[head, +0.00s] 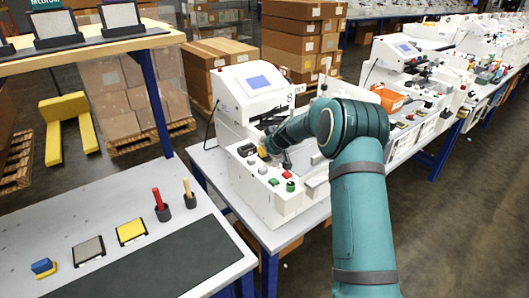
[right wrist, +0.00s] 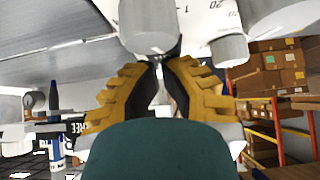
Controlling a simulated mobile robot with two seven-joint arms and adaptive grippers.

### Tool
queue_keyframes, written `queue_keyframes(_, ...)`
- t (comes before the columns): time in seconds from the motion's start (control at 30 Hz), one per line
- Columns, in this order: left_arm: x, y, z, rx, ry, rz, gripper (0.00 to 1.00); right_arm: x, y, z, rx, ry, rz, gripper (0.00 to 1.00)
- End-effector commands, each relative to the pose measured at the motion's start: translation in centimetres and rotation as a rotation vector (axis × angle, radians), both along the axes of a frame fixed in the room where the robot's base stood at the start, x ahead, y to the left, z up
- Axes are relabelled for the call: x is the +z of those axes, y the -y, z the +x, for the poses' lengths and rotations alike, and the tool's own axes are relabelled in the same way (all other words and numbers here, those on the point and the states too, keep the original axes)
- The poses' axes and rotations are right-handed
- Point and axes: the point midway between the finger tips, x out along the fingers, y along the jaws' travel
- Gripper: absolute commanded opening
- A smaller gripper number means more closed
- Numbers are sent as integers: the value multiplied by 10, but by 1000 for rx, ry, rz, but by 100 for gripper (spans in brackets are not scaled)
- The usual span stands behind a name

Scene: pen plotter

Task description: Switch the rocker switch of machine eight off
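Machine eight (head: 250,95) is the white machine with a blue screen and a dark figure 8 on its side, on the near end of the table. Its front panel (head: 258,190) carries red and green buttons and a dark block (head: 246,150); I cannot tell whether that block is the rocker switch. Nothing is visibly held. My left gripper is not in view.
More white machines (head: 405,70) stand in a row to the right. A bench with a dark mat (head: 165,265) holds a red-handled tool (head: 158,200) and pads at the lower left. Cardboard boxes (head: 215,60) stand behind. A second grey cylinder (right wrist: 229,48) is close to the fingers.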

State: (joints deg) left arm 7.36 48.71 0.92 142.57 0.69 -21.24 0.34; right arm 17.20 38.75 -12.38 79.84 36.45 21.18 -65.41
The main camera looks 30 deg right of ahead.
Motion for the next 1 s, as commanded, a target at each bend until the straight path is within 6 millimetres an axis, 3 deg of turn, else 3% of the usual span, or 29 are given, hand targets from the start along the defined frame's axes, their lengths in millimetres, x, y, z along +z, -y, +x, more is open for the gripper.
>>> queue_keyframes(0.4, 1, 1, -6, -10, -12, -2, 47, 3, 0, 0, 0, 1, 0, 0)
queue_keyframes(0.63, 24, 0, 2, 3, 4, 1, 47, 48, -4, -2, 2, 3, 0, 0)
queue_keyframes(1.0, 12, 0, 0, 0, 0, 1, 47, 83, 1, -60, 1, 2, -1, 0)
